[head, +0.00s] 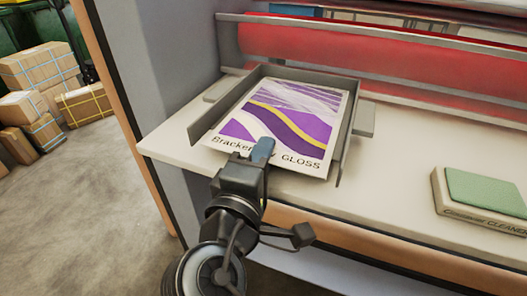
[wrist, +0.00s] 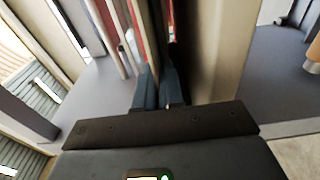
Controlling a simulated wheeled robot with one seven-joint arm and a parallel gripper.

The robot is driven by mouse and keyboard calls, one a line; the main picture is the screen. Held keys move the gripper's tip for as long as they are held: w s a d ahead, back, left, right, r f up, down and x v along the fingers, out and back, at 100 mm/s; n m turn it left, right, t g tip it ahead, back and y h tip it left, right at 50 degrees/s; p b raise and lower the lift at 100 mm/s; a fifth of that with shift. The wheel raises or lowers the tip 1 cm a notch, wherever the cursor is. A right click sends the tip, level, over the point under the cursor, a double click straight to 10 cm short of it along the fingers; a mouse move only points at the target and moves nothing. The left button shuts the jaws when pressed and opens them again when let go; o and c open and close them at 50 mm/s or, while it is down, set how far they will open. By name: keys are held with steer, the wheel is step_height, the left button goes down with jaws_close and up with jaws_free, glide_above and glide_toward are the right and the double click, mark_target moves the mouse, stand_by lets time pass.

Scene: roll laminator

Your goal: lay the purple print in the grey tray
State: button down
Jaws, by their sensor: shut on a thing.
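The purple print (head: 289,120), with purple, white and yellow waves and the word GLOSS along its front edge, is within the walls of the grey tray (head: 347,139) in the head view. The tray has walls at the left, back and right and is open at the front. My gripper (head: 263,150) is at the print's front edge, shut on it, with its blue-grey fingers covering part of the lettering. I cannot tell whether the print lies fully flat. In the wrist view my gripper's fingers (wrist: 158,90) are close together; what is between them is hard to make out.
Red rollers (head: 400,60) run behind the tray. A green-topped cleaner pad (head: 485,192) sits on the pale bench (head: 390,185) at the right, with bare bench between it and the tray. Cardboard boxes (head: 45,80) are on the floor at the far left.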

steer(key=shift+f, duration=0.2)
steer(key=c, duration=1.3)
jaws_free()
steer(key=shift+r, duration=0.1)
steer(key=shift+o, duration=0.2)
steer(key=shift+r, duration=0.2)
steer(key=b+v, duration=0.1)
steer(key=v, duration=1.1)
steer(key=shift+f, duration=0.15)
